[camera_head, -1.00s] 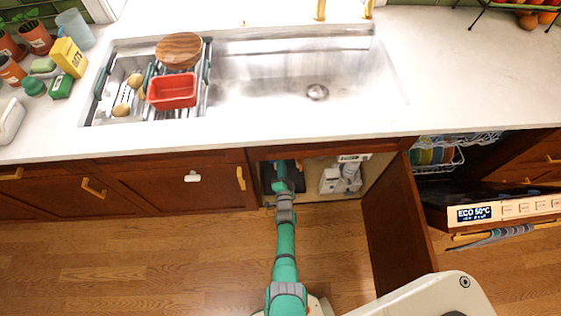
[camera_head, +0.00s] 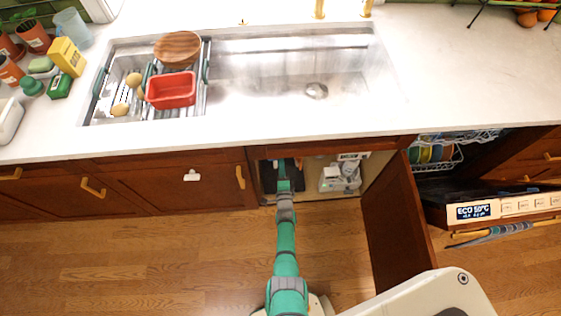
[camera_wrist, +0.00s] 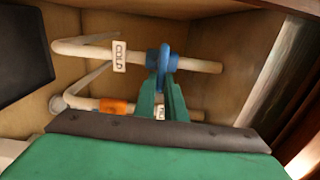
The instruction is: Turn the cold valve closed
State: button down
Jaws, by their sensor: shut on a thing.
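The fingers cover part of the handle and of the lower pipe. In the head view my arm reaches into the open cabinet (camera_head: 313,197) under the sink, and the fingertips and valve are hidden there.
An orange fitting (camera_wrist: 117,107) sits on the lower pipe close by. A dark panel (camera_wrist: 22,55) is at the left of the wrist view. White items (camera_head: 340,178) stand right of my arm in the cabinet. The open cabinet door (camera_head: 392,230) and dishwasher (camera_head: 500,207) are at right.

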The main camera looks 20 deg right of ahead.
jog(key=shift+s+a+f, duration=0.1)
jog(key=shift+a+f, duration=0.25)
jog(key=shift+a, duration=0.25)
jog(key=c, duration=1.8)
grip_release()
jog(key=shift+d+r, duration=0.2)
jog(key=shift+d, duration=0.05)
jog(key=v, duration=1)
jog(key=shift+s, duration=0.25)
